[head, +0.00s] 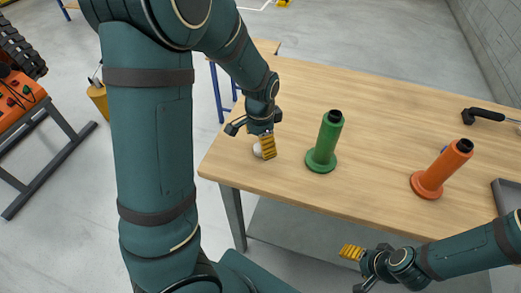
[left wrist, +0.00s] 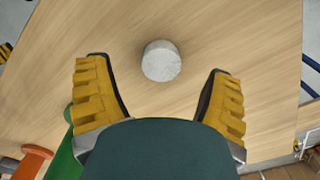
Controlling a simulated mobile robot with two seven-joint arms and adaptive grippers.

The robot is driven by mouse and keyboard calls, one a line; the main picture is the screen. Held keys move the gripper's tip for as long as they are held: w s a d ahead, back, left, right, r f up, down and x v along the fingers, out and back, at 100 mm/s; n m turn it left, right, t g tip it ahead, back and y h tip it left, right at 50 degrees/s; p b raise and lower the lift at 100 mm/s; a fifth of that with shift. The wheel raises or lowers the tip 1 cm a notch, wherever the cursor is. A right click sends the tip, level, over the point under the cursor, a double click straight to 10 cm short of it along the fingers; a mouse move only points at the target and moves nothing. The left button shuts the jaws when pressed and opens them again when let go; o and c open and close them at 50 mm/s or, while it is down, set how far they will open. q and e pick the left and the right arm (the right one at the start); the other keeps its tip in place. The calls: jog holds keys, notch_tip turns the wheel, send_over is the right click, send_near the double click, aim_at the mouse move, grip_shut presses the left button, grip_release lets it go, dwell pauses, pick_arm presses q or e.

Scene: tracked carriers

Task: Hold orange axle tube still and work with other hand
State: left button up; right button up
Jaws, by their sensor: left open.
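The orange axle tube (head: 445,168) stands upright on its flange on the wooden table (head: 385,110), to the right. In the left wrist view, part of the orange tube (left wrist: 32,160) shows at the lower left. A green tube (head: 326,140) stands upright left of it. My left gripper (head: 260,148) points down over the table's left part, open and empty, left of the green tube. A short pale grey cylinder (left wrist: 161,61) lies beyond and between its spread fingers, untouched. My right gripper (head: 353,265) is off the table's front edge; its finger gap is unclear.
A black-handled tool (head: 485,115) lies at the table's far right. A grey tray (head: 505,195) sits at the right edge. An orange cart (head: 20,105) stands at the left on the floor. The table behind the tubes is clear.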

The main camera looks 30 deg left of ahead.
pick_arm(q)
notch_tip(320, 180, down, 3)
jog(key=shift+w+f+b, duration=0.1)
jog(key=shift+w+b, duration=0.05)
jog(key=shift+b, duration=0.25)
jog(key=c, duration=1)
jog(key=shift+r, duration=0.25)
